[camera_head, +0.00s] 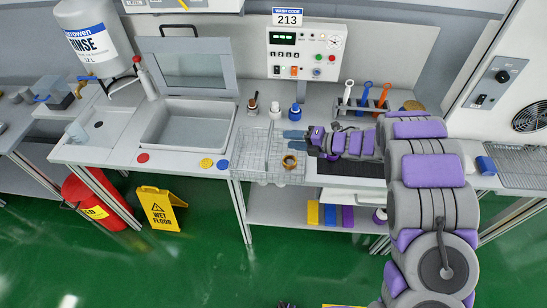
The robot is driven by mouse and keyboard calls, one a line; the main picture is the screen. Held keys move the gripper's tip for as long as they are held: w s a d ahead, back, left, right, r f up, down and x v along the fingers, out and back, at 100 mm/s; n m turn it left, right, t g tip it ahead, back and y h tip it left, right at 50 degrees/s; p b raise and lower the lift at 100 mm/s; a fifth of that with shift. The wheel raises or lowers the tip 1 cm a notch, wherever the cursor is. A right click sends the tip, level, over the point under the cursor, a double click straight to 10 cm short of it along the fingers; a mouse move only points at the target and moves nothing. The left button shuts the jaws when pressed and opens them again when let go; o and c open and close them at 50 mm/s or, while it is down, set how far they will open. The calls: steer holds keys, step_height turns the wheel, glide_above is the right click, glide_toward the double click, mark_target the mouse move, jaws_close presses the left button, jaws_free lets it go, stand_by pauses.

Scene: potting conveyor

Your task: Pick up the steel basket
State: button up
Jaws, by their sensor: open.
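The steel basket (252,155) is a wire-mesh basket on the grey counter, right of the sink and near the counter's front edge. My gripper (292,139) reaches in from the right, over the basket's right rear part. Its jaws are open. It hides part of the basket's far right side, and I cannot tell whether the fingers touch the wire. A small brown ring-like item (290,162) shows at the basket's right side, just below my gripper.
A sink (186,122) lies to the left. Small bottles (295,112) stand behind the basket. A rack with coloured-handled tools (365,97) stands at the back right. A yellow wet-floor sign (159,208) and a red bin (100,203) stand on the green floor.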

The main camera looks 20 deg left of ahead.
steer(key=b+x, duration=0.1)
steer(key=x, duration=0.7)
steer(key=shift+a+f, duration=0.1)
steer(key=shift+a, duration=0.2)
